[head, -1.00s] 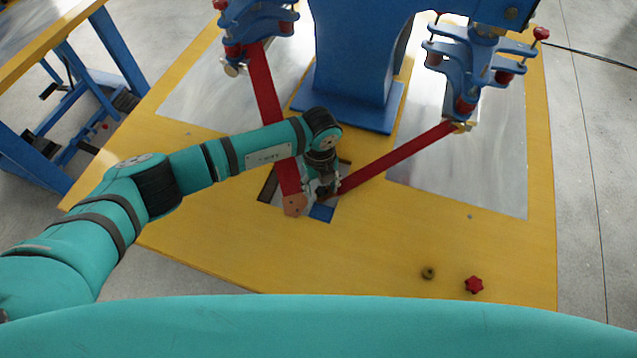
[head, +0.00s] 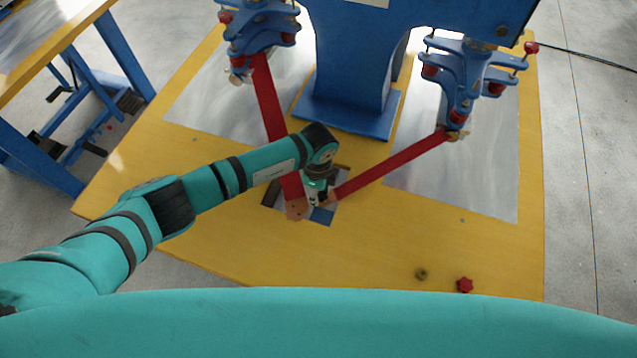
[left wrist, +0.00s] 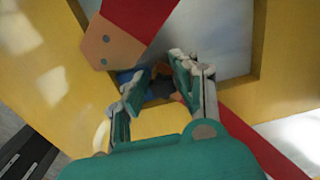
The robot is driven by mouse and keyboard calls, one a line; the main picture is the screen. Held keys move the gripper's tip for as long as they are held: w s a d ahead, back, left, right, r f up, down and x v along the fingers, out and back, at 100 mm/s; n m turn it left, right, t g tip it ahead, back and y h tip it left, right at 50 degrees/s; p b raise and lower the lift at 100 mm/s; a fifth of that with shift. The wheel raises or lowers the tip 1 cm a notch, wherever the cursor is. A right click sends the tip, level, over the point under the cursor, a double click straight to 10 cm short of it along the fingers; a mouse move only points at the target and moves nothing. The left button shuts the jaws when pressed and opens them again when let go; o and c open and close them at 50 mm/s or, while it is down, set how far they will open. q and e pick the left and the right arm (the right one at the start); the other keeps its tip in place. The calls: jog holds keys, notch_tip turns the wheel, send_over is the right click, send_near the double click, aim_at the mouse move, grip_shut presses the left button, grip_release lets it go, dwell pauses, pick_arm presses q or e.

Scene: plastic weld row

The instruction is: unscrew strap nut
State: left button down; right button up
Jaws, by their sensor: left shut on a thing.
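Two red straps run from the blue clamps to a dark-framed opening in the yellow table: a left strap (head: 268,105) and a right strap (head: 390,167). The left strap's brown end plate (head: 297,208) shows two holes in the left wrist view (left wrist: 108,42). My left gripper (head: 316,198) points down at the opening, between the strap ends. In the left wrist view its fingers (left wrist: 152,84) close around a small dark thing at the right strap's end, where the strap nut would be. The fingers mostly hide it, and its shape is unclear. My right gripper is not in view.
A brass nut (head: 421,274) and a red star knob (head: 465,285) lie on the yellow table (head: 370,250) near its front right. A blue column (head: 350,60) stands behind the opening, with blue clamps (head: 262,30) and (head: 462,75) at either side.

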pick_arm(q)
jog(key=n+p, duration=0.1)
jog(key=n, duration=0.1)
jog(key=n+p, duration=0.1)
jog(key=n, duration=0.1)
jog(key=s+n+p, duration=0.1)
jog(key=n+p, duration=0.1)
jog(key=n, duration=0.1)
jog(key=shift+d+r, duration=0.15)
jog(key=shift+r, duration=0.2)
jog(key=shift+s+f+n+p, duration=0.1)
jog(key=shift+n+p, duration=0.2)
jog(key=shift+n, duration=0.5)
jog(key=shift+f+n, duration=0.15)
jog(key=shift+n, duration=0.65)
jog(key=shift+f, duration=0.1)
jog(key=c, duration=1)
grip_release()
jog(key=shift+c, duration=0.2)
